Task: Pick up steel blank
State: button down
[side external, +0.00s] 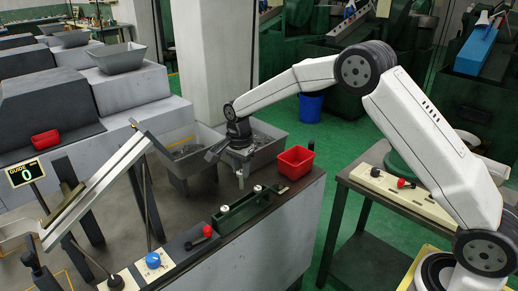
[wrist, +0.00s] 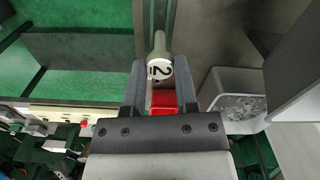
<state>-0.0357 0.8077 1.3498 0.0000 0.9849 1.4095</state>
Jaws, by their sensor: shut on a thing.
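My gripper (side external: 237,163) hangs over the far end of the dark bench, left of the red bin. In the wrist view its two fingers (wrist: 160,72) are closed on a steel blank (wrist: 159,44), a grey rod with a white end marked "2". In the side view the lower part of the blank (side external: 240,180) hangs below the fingers, roughly upright. It appears to be clear of the bench top, though the exact gap is hard to tell.
The red bin (side external: 294,162) stands just right of my gripper. A green fixture (side external: 243,211) with small white-topped parts lies in front. Grey bins (side external: 195,150) stand behind. A sloped chute (side external: 98,190) and a control panel with a blue knob (side external: 152,261) are at left.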

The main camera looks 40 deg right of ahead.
jog(key=shift+r, duration=0.15)
dwell(0.4)
jog(key=d+f, duration=0.2)
jog(key=d, duration=1.5)
jog(key=shift+w+d, duration=0.25)
jog(key=shift+d, duration=0.05)
jog(key=shift+f, duration=0.1)
jog(key=shift+f, duration=2.45)
jog(key=shift+f, duration=0.6)
jog(key=shift+r, duration=0.85)
jog(key=shift+r, duration=0.35)
jog(key=shift+r, duration=0.55)
